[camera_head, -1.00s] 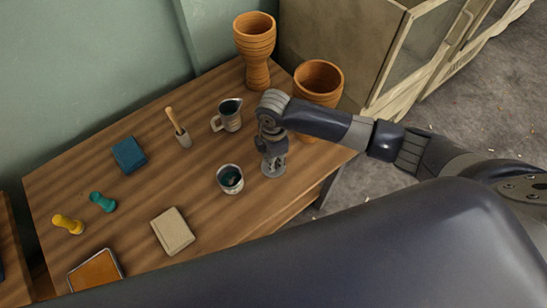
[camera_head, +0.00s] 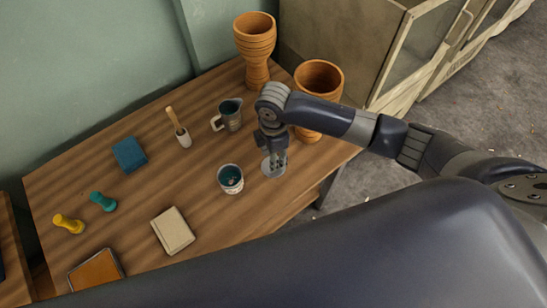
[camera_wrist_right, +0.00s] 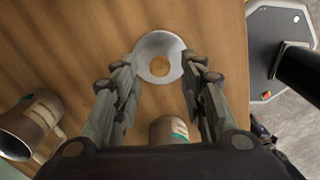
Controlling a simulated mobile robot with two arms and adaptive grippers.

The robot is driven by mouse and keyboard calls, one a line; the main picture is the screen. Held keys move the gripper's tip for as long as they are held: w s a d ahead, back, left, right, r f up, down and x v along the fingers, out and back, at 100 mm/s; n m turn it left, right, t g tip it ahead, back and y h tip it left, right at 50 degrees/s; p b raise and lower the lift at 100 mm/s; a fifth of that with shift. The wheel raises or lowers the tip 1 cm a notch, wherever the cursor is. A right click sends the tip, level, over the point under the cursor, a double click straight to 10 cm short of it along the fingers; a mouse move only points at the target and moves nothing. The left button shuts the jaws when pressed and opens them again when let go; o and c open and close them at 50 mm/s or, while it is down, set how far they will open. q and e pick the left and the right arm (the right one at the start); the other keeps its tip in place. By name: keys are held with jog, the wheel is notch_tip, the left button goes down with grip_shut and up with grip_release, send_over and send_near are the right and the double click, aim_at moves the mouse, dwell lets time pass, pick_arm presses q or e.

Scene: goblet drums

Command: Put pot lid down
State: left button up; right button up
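The pot lid is a round grey disc with a tan centre. It lies flat on the table near its right edge in the head view (camera_head: 267,172) and shows at the top middle of the right wrist view (camera_wrist_right: 147,47). I cannot tell whether the tan centre is a knob or bare wood. My right gripper (camera_head: 273,163) points down at the lid. Any contact with the lid is unclear. My left gripper is not in view.
A cup (camera_head: 231,186) stands close left of the lid, and a metal pitcher (camera_head: 231,120) behind. Two clay drums (camera_head: 256,70) (camera_head: 320,85) stand at the back right. A beige book (camera_head: 172,231), blue block (camera_head: 129,154) and stamps lie further left. Bare table separates them.

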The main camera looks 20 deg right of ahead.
notch_tip(320, 180, up, 10)
dwell(0.3)
jog(key=shift+s+a+f, duration=0.1)
jog(key=shift+f, duration=0.05)
